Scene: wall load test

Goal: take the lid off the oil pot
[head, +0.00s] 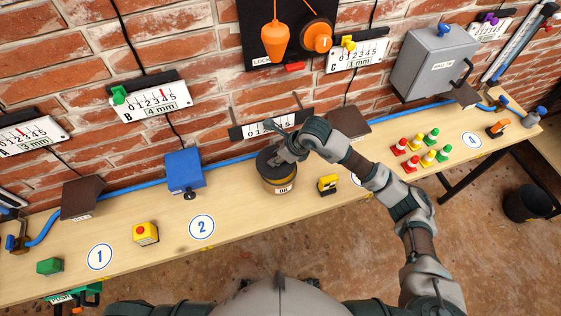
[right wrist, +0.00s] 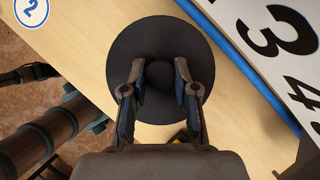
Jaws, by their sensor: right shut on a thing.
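The oil pot (head: 281,186) is a tan-brown pot with an "Oil" label, standing on the wooden bench at the middle of the head view. Its round black lid (head: 266,163) is at the top of the pot; I cannot tell whether a small gap lies between them. In the right wrist view the lid (right wrist: 160,38) is a dark disc with a round knob (right wrist: 158,76) at its centre. My right gripper (head: 282,157) is above the lid, its fingers (right wrist: 158,84) on both sides of the knob and shut on it. The lid hides the pot in the wrist view.
The bench (head: 235,207) runs along the brick wall. Small coloured cones (head: 414,162) stand further right. Bench space left of the pot is clear.

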